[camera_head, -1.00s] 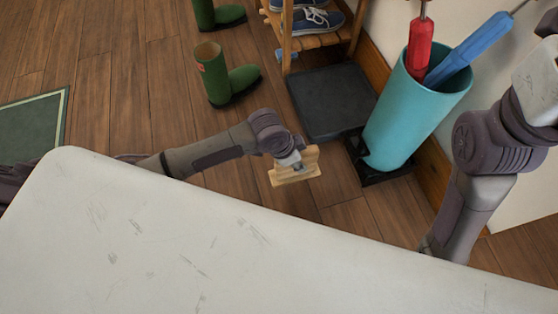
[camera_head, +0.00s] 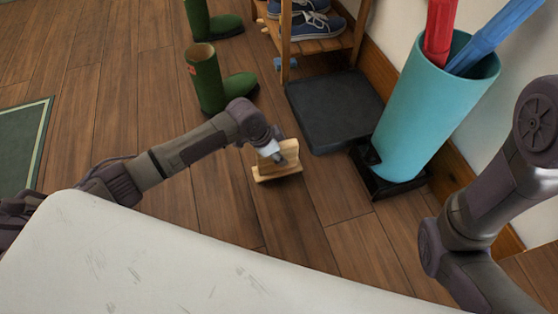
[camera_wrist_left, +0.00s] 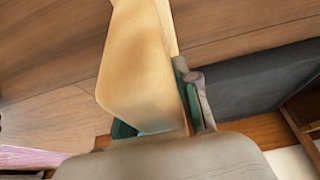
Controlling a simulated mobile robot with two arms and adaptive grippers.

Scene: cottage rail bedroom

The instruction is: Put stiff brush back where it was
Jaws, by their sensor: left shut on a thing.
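The stiff brush (camera_head: 277,170) is a pale wooden block held above the wooden floor near the middle of the head view. My left gripper (camera_head: 275,153) is shut on it. In the left wrist view the brush (camera_wrist_left: 140,70) fills the upper middle, with a finger of my left gripper (camera_wrist_left: 158,128) pressed along its right side. The bristles cannot be made out. My right arm shows at the right of the head view, but its gripper is out of the picture.
A dark grey tray (camera_head: 335,110) lies on the floor before a wooden shoe rack (camera_head: 318,45) with blue shoes. A teal umbrella stand (camera_head: 425,115) holds red and blue umbrellas. Green boots (camera_head: 207,80) stand at upper left. My pale white body top fills the lower left.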

